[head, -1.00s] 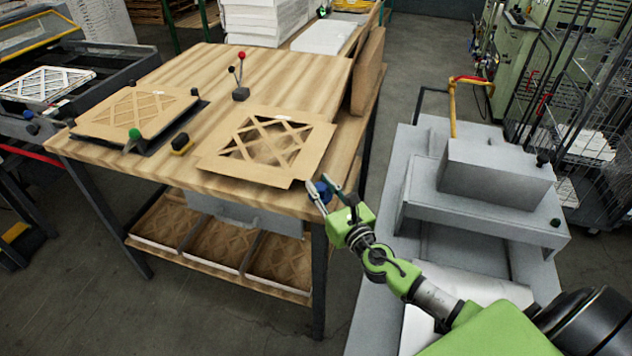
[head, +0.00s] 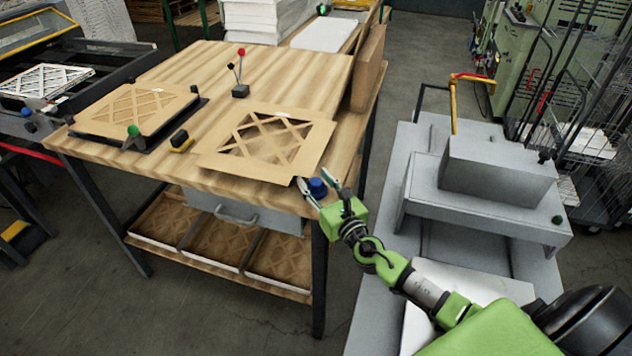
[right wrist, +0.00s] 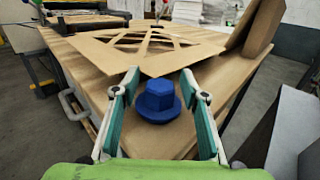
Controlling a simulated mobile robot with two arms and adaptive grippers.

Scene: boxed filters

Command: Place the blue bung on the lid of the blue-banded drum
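The blue bung (head: 317,188) stands at the near right corner of the wooden table. It has a hexagonal top over a wider round flange, seen clearly in the right wrist view (right wrist: 158,101). My right gripper (head: 322,185) is open at that corner. In the right wrist view its two fingers (right wrist: 166,82) are apart, one on each side of the bung, with a visible gap on both sides. My left gripper is not in view. I see no blue-banded drum in these frames.
A cardboard lattice frame (head: 266,146) lies just behind the bung on the wooden table (head: 290,75). Another frame (head: 136,110), a small black-and-yellow item (head: 181,141) and a lever stand (head: 240,91) are farther left. A grey stepped unit (head: 495,170) stands right, across a gap.

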